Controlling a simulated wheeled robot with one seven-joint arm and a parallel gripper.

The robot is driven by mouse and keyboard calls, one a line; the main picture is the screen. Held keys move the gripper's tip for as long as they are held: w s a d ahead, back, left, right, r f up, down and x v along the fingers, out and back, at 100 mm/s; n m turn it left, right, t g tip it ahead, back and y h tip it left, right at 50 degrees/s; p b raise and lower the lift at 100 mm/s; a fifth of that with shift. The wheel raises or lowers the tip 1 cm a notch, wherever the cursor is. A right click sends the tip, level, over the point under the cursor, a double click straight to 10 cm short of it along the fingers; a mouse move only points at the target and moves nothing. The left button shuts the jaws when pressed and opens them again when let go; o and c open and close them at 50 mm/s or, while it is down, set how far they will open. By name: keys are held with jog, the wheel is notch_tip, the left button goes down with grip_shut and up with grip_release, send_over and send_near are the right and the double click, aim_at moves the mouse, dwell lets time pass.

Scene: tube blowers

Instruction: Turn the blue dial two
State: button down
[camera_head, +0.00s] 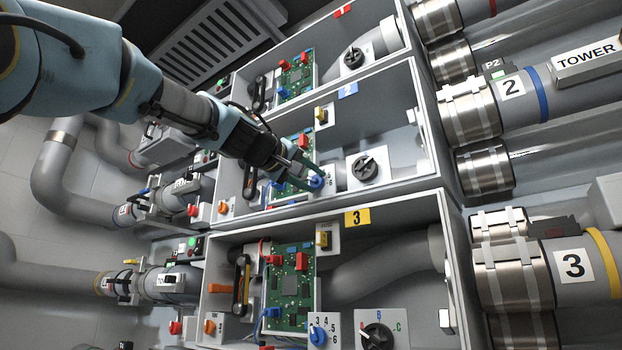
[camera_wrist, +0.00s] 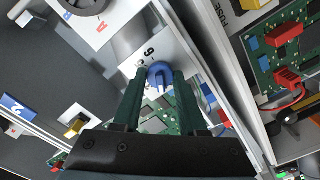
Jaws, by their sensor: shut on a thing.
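The blue dial two (camera_head: 316,181) sits on a small white numbered plate in the middle box, under the blue "2" tag (camera_head: 347,90). In the wrist view the same blue dial (camera_wrist: 160,69) shows between the tips of my two dark green fingers. My gripper (camera_head: 311,175) reaches in from the upper left and is shut on the dial. It also shows in the wrist view (camera_wrist: 160,82). A "6" is readable beside the dial; the other numbers and the pointer setting are hidden or too small to tell.
A black dial (camera_head: 366,168) is right of the blue one. A green circuit board (camera_head: 292,142) and a yellow switch (camera_head: 320,115) are close by. The box's walls surround the area. Box three below has its own blue dial (camera_head: 318,335) and black dial (camera_head: 377,338).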

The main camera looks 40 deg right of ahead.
jog(key=shift+c, duration=2.3)
grip_release()
jog(key=b+v, duration=0.4)
jog(key=v, duration=0.6)
jog(key=shift+a, duration=0.4)
